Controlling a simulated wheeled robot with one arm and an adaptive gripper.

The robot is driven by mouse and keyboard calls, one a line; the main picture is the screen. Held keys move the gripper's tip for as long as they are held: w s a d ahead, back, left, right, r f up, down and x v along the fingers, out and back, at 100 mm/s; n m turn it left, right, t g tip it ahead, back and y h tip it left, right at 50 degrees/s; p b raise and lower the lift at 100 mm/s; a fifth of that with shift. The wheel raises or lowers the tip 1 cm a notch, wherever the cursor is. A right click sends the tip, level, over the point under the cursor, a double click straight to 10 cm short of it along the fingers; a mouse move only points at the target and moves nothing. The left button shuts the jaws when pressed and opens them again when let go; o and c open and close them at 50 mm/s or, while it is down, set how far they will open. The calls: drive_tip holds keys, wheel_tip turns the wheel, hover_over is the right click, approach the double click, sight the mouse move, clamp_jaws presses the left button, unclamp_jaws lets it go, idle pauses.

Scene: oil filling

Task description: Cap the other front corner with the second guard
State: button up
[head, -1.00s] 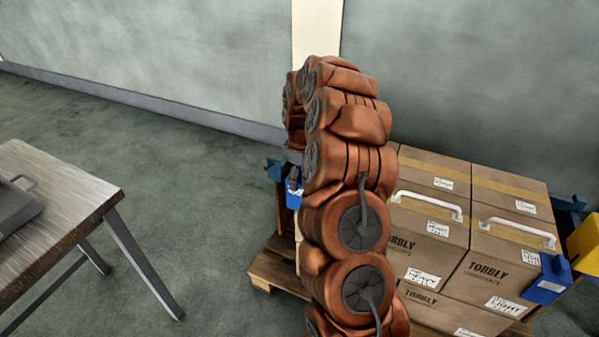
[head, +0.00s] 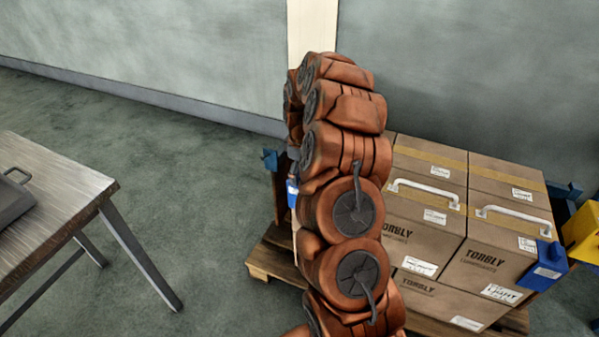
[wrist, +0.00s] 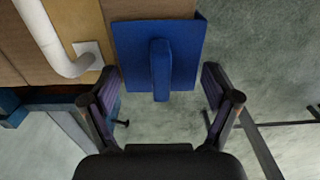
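One blue corner guard (head: 546,268) sits on the right front corner of the carton stack (head: 440,245). A second blue piece (head: 292,193) shows in the head view at the stack's left front side, mostly hidden by my arm. In the wrist view a blue guard (wrist: 128,50) with a raised grip tab lies against the carton corner. My gripper (wrist: 160,88) is open, its two fingers apart on either side of the tab's line. The fingers look clear of the guard. In the head view my arm hides most of the gripper.
The cartons with white handles (head: 425,192) stand on a wooden pallet (head: 270,262). A yellow object (head: 582,235) is at the far right. A metal-topped table (head: 60,205) stands at left. The floor between table and pallet is clear.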

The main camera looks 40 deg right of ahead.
drive_tip(key=shift+o, duration=0.7)
wheel_tip(320, 180, up, 12)
idle(0.7)
